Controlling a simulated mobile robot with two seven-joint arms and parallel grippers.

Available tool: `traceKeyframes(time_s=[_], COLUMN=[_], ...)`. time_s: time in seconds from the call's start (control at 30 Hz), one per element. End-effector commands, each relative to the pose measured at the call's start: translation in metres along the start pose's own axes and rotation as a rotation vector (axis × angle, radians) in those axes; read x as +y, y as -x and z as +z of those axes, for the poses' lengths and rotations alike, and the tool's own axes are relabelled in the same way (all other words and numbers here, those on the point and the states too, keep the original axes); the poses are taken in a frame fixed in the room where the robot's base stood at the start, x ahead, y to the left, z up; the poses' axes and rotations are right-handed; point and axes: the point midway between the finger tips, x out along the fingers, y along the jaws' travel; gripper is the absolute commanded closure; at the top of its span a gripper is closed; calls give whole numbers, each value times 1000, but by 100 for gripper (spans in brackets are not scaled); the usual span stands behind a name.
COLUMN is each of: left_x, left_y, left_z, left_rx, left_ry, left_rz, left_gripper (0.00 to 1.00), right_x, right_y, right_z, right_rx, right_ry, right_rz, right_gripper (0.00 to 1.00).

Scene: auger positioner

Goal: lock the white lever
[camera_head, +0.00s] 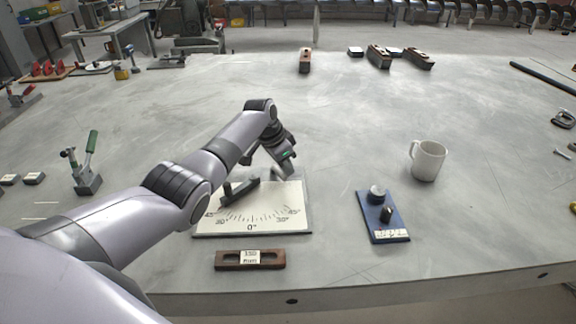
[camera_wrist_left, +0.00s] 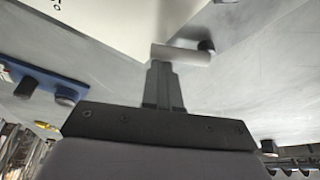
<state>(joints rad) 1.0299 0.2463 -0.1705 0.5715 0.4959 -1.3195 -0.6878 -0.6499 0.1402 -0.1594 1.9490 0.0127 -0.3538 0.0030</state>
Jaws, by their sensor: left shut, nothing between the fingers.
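The auger positioner's white plate (camera_head: 252,212) lies on the table with a printed angle scale and a dark bar (camera_head: 240,190) across it. In the left wrist view a white lever (camera_wrist_left: 182,56) sticks out beside the plate (camera_wrist_left: 130,22), with a dark round end (camera_wrist_left: 206,46). In the head view the lever is mostly hidden behind my gripper. My left gripper (camera_head: 288,172) points down at the plate's far edge. Its closed fingers (camera_wrist_left: 160,68) are right at the lever, with nothing between them. I cannot tell whether they touch it. My right gripper is not in view.
A blue block (camera_head: 382,216) with knobs and a white mug (camera_head: 427,160) stand to the right. A brown level (camera_head: 250,260) lies in front of the plate. The table behind my gripper is mostly clear.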

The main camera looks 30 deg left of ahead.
Motion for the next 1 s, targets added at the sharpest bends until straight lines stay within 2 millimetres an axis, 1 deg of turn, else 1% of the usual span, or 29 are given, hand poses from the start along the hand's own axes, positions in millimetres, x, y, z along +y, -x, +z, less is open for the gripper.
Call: traceKeyframes(time_s=[0.2, 0.5, 1.0], left_x=[0, 0, -1], left_y=[3, 7, 9], left_z=[9, 19, 24], left_rx=[-1, -3, -3], left_ry=[-183, -371, -366], left_rz=[67, 138, 134], left_gripper=[100, 100, 100], right_x=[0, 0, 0], right_y=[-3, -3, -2], right_z=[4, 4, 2], right_rx=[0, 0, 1], right_ry=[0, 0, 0], right_rz=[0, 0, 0], right_gripper=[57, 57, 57])
